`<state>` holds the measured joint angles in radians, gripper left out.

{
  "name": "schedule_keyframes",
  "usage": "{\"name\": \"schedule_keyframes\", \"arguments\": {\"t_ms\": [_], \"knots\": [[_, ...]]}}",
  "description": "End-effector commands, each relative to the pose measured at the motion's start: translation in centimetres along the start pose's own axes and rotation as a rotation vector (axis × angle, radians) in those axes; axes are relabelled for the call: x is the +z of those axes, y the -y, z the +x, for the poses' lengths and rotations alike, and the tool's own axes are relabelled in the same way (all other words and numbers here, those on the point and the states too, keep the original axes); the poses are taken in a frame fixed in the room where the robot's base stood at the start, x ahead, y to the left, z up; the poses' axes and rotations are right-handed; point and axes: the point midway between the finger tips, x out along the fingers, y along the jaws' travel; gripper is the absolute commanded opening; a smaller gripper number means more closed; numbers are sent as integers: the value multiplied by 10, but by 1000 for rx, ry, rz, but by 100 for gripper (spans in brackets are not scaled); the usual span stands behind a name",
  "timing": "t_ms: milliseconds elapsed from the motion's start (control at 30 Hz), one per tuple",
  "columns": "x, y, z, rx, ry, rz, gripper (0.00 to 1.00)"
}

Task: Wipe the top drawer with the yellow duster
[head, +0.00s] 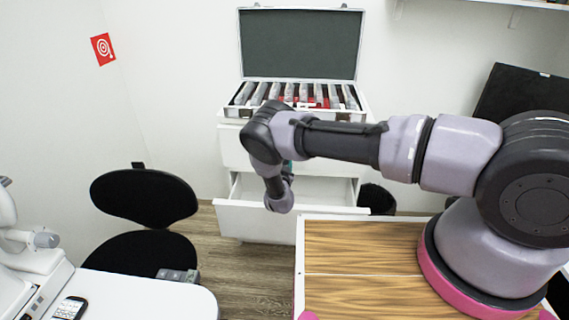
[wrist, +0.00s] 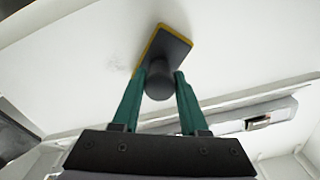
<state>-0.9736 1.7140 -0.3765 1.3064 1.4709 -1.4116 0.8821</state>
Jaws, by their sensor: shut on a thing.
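The white cabinet's top drawer (head: 236,148) is closed in the head view, above a pulled-out drawer (head: 290,222). The yellow duster (wrist: 163,45) has a dark backing, yellow edges and a round dark knob. My gripper (wrist: 160,80) has green fingers shut on that knob in the wrist view. The duster lies against or very close to a white surface with a faint grey smudge (wrist: 118,53) to its left. I cannot tell if they touch. In the head view my arm hides the duster and nearly all of the gripper, in front of the cabinet.
An open case (head: 301,45) of lenses stands on the cabinet. A black chair (head: 145,198) is at left, beside a white table (head: 150,298) with a phone (head: 69,308). A wood-topped surface (head: 365,245) lies at front right. Some floor (head: 255,275) shows between them.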

Motion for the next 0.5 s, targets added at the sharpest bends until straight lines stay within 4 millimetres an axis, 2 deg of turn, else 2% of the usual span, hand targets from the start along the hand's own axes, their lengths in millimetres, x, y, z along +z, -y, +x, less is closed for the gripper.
{"name": "schedule_keyframes", "arguments": {"t_ms": [233, 500], "knots": [[-2, -5, 0, 0, -1, -2, 0], [-11, -25, -1, 0, -1, -2, 0]]}}
